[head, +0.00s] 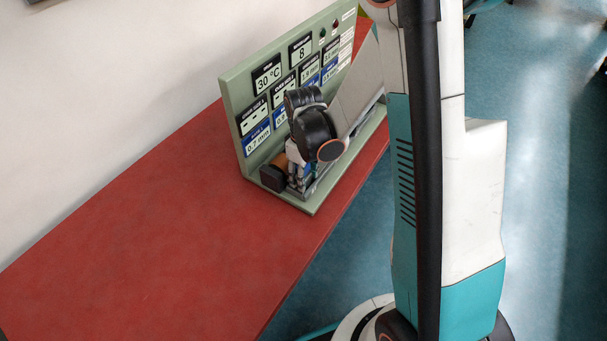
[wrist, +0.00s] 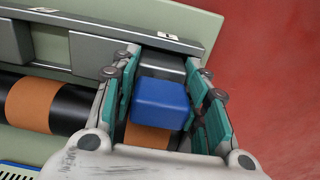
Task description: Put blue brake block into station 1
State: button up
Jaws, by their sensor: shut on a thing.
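The blue brake block (wrist: 160,103) is between the fingers of my gripper (wrist: 163,75) in the wrist view, and the gripper is shut on it. The block sits in front of a grey metal piece (wrist: 160,66) at the end of a grey rail (wrist: 95,33); I cannot tell whether they touch. An orange band (wrist: 147,136) of the black shaft shows just below the block. A small white label (wrist: 168,36) is on the rail above; its mark is too small to read. In the head view my gripper (head: 301,184) is low at the fixture's near end, and my wrist hides most of the block.
The green fixture (head: 233,128) with display panels stands on a red table (head: 150,225). A second orange band (wrist: 33,104) is on the shaft to the left. The fixture's upright panel is close beside my wrist. The table's near left part is clear.

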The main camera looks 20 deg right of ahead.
jog(key=o, duration=1.3)
jog(key=shift+c, duration=0.2)
notch_tip(320, 180, up, 12)
jog(key=p, duration=0.4)
jog(key=shift+f, duration=0.1)
jog(key=shift+s+r, duration=0.1)
jog(key=shift+r, duration=0.5)
jog(key=s+r+m+t, duration=0.7)
jog(key=s+r, duration=0.7)
jog(key=r, duration=0.1)
jog(key=shift+s+r, duration=0.15)
jog(key=shift+s, duration=0.25)
